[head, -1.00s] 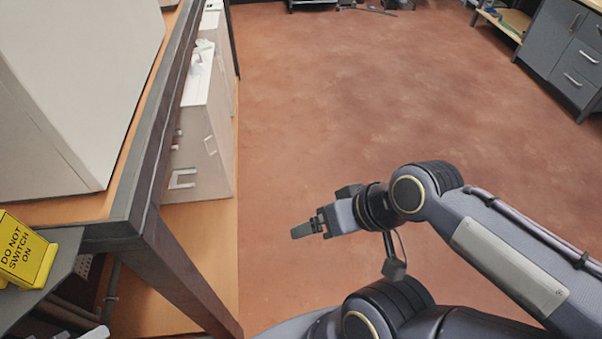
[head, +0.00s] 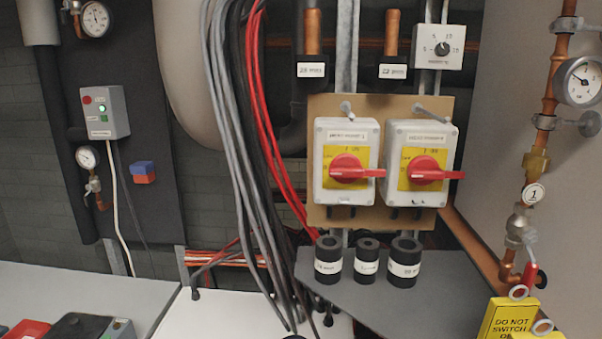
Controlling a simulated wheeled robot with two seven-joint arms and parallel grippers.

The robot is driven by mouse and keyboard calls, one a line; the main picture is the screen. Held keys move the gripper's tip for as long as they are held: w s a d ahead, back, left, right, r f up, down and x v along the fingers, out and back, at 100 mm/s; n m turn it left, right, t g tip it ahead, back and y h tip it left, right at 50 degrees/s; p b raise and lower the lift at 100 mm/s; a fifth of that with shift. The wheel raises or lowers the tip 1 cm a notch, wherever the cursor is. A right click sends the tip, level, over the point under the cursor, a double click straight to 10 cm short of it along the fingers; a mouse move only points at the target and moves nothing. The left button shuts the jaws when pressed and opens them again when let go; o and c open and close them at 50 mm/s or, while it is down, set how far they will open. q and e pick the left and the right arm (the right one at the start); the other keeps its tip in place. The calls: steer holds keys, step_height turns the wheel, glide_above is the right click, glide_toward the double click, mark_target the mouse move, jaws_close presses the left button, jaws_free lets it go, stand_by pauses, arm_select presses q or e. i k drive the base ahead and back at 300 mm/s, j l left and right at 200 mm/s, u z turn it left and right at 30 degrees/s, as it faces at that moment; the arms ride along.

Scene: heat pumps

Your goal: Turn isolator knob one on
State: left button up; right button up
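Two isolator switches with white boxes, yellow plates and red knobs sit side by side on a brown board (head: 320,106). The left isolator box (head: 333,134) has its red knob (head: 348,169) with the handle lying horizontal, pointing right. The right isolator box (head: 438,136) has its red knob (head: 425,170) in the same horizontal pose. The labels above the knobs are too small to read surely, so I cannot tell the numbers with certainty. Neither of my grippers shows in the head view now.
Several black labelled cylinders, one of them (head: 328,262), stand on a grey shelf (head: 430,290) below the isolators. A yellow "do not switch on" sign (head: 507,318) is at the lower right. Cables (head: 245,140) hang left of the boards. A gauge and copper pipe (head: 553,95) stand right.

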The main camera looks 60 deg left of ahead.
mark_target(345, 167)
steer(key=u, duration=1.75)
